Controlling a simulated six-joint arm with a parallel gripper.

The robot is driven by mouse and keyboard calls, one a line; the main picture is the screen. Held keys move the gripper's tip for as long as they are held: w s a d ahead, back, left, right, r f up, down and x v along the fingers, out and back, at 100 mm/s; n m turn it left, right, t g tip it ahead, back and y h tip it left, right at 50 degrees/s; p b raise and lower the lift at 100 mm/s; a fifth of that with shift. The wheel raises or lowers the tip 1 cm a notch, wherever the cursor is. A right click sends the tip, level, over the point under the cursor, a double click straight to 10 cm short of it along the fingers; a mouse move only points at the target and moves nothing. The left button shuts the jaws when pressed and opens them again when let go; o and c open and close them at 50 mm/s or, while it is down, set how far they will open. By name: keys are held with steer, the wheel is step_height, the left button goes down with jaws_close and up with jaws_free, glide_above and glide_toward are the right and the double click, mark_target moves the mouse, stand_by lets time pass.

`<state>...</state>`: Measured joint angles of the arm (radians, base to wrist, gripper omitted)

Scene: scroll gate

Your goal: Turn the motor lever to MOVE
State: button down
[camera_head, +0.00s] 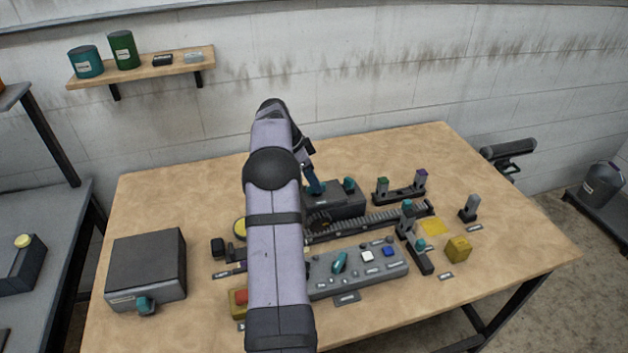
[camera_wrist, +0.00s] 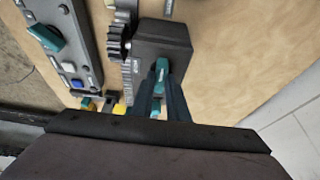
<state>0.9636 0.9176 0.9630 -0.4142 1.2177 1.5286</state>
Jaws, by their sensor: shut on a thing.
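The motor is a dark box (camera_wrist: 165,42) with a gear on its side in the wrist view; in the head view the box (camera_head: 343,205) stands at the back middle of the table. Its teal lever (camera_wrist: 162,67) sits between the fingertips of my gripper (camera_wrist: 161,80), which is shut on it. In the head view my gripper (camera_head: 313,182) reaches down to the left part of the box, and my arm hides part of the area. The lever's marks, including MOVE, are too small to read.
A toothed rack (camera_head: 376,219) runs in front of the motor. A grey control panel (camera_head: 357,270) with a teal switch and buttons lies nearer. Posts with coloured tops (camera_head: 400,192) and a yellow block (camera_head: 458,249) stand right. A dark box (camera_head: 147,262) stands left.

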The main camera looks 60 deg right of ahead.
stand_by(0.4)
steer(key=c, duration=1.7)
jaws_free()
steer(key=shift+r, duration=0.1)
steer(key=shift+b+v, duration=0.8)
steer(key=shift+v, duration=2.85)
